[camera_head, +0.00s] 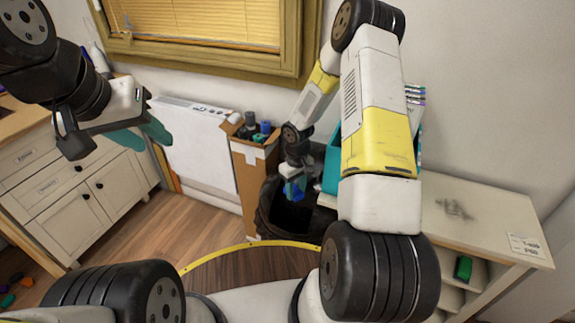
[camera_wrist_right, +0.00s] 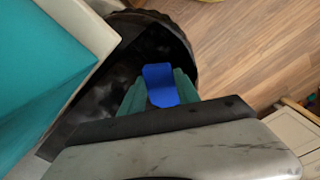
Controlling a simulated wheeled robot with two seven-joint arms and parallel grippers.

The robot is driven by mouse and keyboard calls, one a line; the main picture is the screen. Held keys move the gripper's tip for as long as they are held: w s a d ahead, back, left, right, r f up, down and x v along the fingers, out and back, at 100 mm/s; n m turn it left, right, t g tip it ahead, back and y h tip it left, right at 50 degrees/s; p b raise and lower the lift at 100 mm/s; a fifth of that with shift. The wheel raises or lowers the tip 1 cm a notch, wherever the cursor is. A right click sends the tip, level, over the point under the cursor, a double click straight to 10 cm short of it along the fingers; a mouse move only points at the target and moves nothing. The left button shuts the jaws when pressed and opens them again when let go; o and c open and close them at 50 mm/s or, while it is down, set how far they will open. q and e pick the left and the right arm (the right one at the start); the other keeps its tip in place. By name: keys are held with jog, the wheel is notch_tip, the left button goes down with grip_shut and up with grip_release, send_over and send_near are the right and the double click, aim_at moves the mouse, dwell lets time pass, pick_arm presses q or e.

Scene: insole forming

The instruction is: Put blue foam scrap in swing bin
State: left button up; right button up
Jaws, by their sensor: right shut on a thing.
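The blue foam scrap (camera_head: 292,191) is held in my right gripper (camera_head: 294,180) above the dark opening of the black bin (camera_head: 264,213). In the right wrist view the scrap (camera_wrist_right: 160,86) sits between the teal fingertips (camera_wrist_right: 160,92) of my right gripper, which is shut on it. The bin (camera_wrist_right: 180,37) lies below it there, its dark inside showing around the scrap. My left gripper (camera_head: 148,138) is at the left, above the floor and away from the bin; its teal fingers look close together, and I cannot tell whether they are apart.
A cardboard box (camera_head: 250,185) with dark rolls stands left of the bin. A teal container (camera_head: 331,165) and a pale shelf unit (camera_head: 480,205) stand to its right. White drawers (camera_head: 85,195) are at the far left. Wooden floor (camera_head: 190,220) lies open between.

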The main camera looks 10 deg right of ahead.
jog(key=shift+f, duration=5.9)
jog(key=o, duration=1.4)
jog(key=shift+c, duration=0.2)
jog(key=shift+d+r, duration=0.1)
jog(key=shift+r, duration=0.1)
notch_tip(320, 180, up, 7)
jog(key=shift+r, duration=0.2)
jog(key=shift+a, duration=0.2)
